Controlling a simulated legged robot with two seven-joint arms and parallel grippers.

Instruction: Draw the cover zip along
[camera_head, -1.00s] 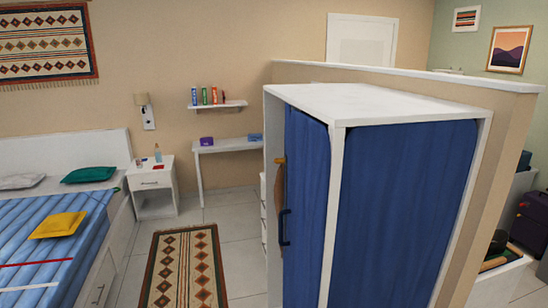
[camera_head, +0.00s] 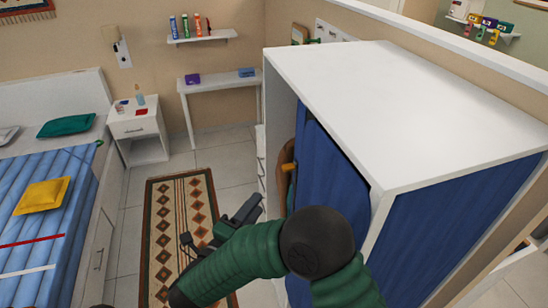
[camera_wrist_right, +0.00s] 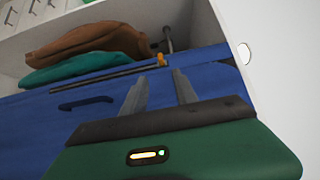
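The blue cover (camera_head: 325,165) hangs on the open wardrobe and fills much of the right wrist view (camera_wrist_right: 35,118). A small orange-yellow piece (camera_head: 289,167), perhaps the zip's pull, is at the cover's edge; it also shows in the right wrist view (camera_wrist_right: 161,60). There a dark strip (camera_wrist_right: 105,77), perhaps the zip, runs up to it. My right gripper (camera_head: 252,207) is left of the wardrobe opening. In its wrist view, the fingers (camera_wrist_right: 160,80) are apart and empty, pointing toward the orange-yellow piece without visible contact. My left gripper is not in view.
A dark blue handle (camera_wrist_right: 86,103) is on the cover. The wardrobe's white top (camera_head: 400,105) stands close on the right. A rug (camera_head: 160,235) covers floor to the left.

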